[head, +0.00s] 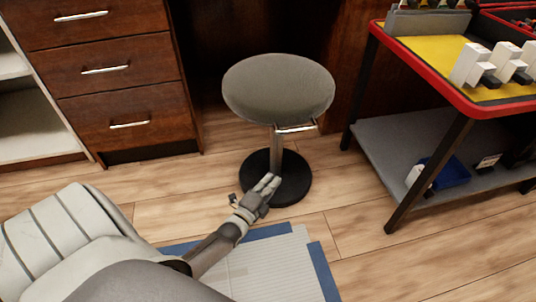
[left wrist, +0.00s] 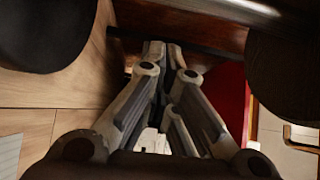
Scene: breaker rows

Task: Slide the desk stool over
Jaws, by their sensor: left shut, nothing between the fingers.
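The desk stool (head: 278,88) stands upright in the middle of the head view, with a round grey seat, a thin post with a short side lever, and a round black base (head: 295,185). My left gripper (head: 269,182) is low in front of the post, over the base, with its fingers shut and empty. In the left wrist view the shut fingers (left wrist: 160,50) point at the post (left wrist: 190,20), which crosses the top. The base (left wrist: 45,30) is at the left and the seat (left wrist: 288,70) at the right. I cannot tell whether fingertips touch the post. My right gripper is out of view.
A wooden drawer unit (head: 105,72) stands left of the stool. A red-edged workbench (head: 455,100) with a lower shelf stands at the right. Behind the stool is a dark desk recess. A grey and blue mat (head: 265,270) lies in front on the wooden floor.

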